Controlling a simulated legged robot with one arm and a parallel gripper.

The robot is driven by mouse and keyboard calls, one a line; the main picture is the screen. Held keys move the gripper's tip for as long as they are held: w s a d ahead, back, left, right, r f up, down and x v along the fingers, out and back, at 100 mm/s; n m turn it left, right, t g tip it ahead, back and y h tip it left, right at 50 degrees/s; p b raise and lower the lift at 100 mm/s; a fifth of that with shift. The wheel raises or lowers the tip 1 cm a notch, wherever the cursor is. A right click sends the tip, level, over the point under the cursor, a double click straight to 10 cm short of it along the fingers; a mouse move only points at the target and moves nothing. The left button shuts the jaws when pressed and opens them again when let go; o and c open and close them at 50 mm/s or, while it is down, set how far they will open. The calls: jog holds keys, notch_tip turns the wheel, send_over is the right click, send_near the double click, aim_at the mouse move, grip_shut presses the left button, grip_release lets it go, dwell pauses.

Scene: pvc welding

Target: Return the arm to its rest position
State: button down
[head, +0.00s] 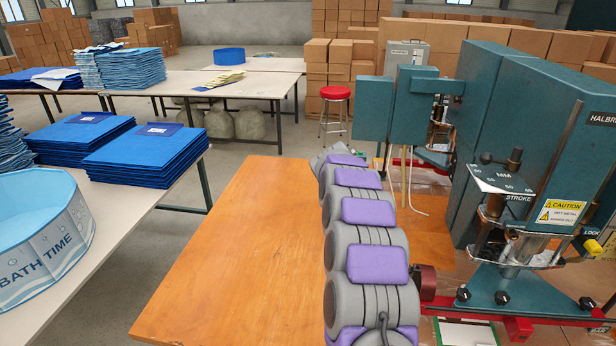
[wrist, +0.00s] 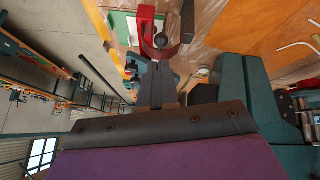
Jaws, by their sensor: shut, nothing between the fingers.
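My arm, grey with purple pads, reaches from the bottom of the head view over the orange wooden table (head: 225,250). Its far end is near the table's back edge, and I cannot make out the fingers there. In the wrist view my gripper (wrist: 160,70) is shut and empty, its dark fingers pressed together. A red bracket-like part (wrist: 147,22) shows just beyond the fingertips; I cannot tell whether they are apart from it.
The teal welding machine (head: 520,130) with its caution label stands close right of my arm, on a red rail (head: 455,308). A red stool (head: 335,93) stands behind. Left are a blue pool (head: 40,240) and blue sheet stacks (head: 145,155). The orange table's left part is clear.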

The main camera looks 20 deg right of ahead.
jog(key=s+a+r+n+t+y, duration=0.15)
jog(key=s+a+r+n, duration=0.25)
jog(key=s+a+n, duration=0.4)
jog(key=s+a+r+n+y, duration=0.2)
jog(key=s+a+r+n, duration=0.15)
jog(key=s+a, duration=0.45)
jog(key=s+a+n+y, duration=0.1)
jog(key=s+a+n, duration=0.3)
jog(key=s, duration=0.7)
jog(key=s+a+f+n+y, duration=0.1)
jog(key=s+a+n, duration=0.4)
jog(key=s+a, duration=0.3)
jog(key=s, duration=0.3)
jog(key=shift+s+a, duration=0.35)
jog(key=shift+d, duration=0.15)
